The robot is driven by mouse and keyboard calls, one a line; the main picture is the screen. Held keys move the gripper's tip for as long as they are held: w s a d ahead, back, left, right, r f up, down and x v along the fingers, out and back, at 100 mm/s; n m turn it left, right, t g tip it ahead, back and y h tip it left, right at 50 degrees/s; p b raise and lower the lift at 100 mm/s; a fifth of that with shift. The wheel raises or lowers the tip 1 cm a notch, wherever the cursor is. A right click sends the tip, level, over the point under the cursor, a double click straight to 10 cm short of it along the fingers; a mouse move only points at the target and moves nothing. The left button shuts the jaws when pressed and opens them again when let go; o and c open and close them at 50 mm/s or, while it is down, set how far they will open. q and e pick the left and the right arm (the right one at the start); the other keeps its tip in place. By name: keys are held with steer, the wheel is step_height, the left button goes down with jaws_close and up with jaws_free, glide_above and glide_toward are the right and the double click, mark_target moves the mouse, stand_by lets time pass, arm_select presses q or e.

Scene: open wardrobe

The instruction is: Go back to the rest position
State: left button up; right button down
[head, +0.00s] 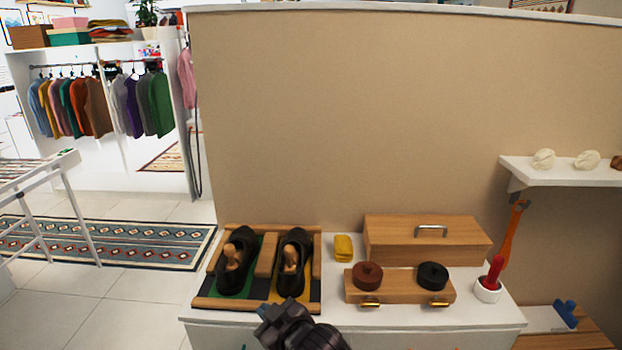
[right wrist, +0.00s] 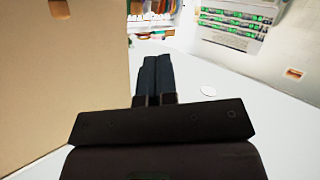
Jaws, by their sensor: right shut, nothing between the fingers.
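My right gripper (head: 277,318) shows at the bottom of the head view, in front of the white cabinet's front edge and below the shoes. In the right wrist view its two dark fingers (right wrist: 156,78) lie together, shut and empty. My left gripper is in neither view.
A white cabinet top (head: 340,312) bears a wooden shoe tray (head: 314,230) with two black shoes (head: 236,262), a yellow block (head: 343,247), a wooden box (head: 400,245), two round tins on a stand (head: 400,288) and a white pot (head: 487,291). A beige panel (head: 390,110) stands behind.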

steer(key=s+d+f+m+t+h, duration=0.1)
steer(key=s+d+f+m+h, duration=0.1)
steer(key=d, duration=0.6)
steer(key=s+d+f+m+t+h, duration=0.2)
steer(key=d+m, duration=0.1)
steer(key=d, duration=0.5)
steer(key=s+d+f+m+t+h, duration=0.1)
steer(key=s+d+f+m, duration=0.1)
steer(key=d, duration=0.6)
steer(key=s+d+f+m+g+h, duration=0.1)
steer(key=s+d+f+h, duration=0.1)
steer(key=s+d+f, duration=0.3)
steer(key=s+d+f+m+g+h, duration=0.2)
steer(key=s+d+f, duration=0.3)
steer(key=s, duration=0.6)
steer(key=shift+d+f+h, duration=0.25)
steer(key=shift+d+h, duration=0.05)
steer(key=shift+d, duration=0.95)
